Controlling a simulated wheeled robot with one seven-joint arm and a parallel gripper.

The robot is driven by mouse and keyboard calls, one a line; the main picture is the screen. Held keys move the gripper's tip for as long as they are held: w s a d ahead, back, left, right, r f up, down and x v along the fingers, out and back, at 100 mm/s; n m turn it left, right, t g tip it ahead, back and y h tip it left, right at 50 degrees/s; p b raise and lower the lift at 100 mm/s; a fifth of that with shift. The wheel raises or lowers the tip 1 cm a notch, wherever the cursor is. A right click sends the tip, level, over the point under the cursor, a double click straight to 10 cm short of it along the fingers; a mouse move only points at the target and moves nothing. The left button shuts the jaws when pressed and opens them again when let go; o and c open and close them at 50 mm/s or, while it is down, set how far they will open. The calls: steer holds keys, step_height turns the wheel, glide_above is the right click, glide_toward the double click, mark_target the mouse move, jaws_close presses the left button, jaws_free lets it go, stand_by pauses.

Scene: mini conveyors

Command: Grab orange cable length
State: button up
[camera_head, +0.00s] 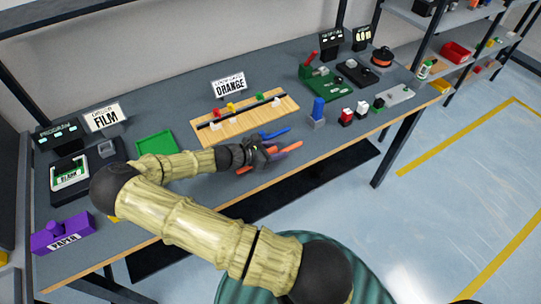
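An orange cable length (292,147) lies at the front part of the grey workbench, just right of my gripper. An orange-red piece (246,168) also shows on the near left side of my gripper; I cannot tell whether it is the same cable, because the hand covers the space between. My gripper (270,153) is low over the bench, at the orange cable. Its fingers are dark and small, so I cannot tell whether they are open, shut or touching the cable. A blue cable length (276,133) lies right behind the gripper.
A green tray (157,142) lies left. A blue-topped block (318,112) and several small blocks stand right. The purple "PAPER" block (62,234) is front left.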

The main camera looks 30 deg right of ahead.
mark_target(275, 147)
steer(key=shift+c, duration=0.2)
jaws_close()
step_height(275, 147, up, 10)
steer(key=shift+r, duration=0.1)
stand_by(0.4)
stand_by(0.4)
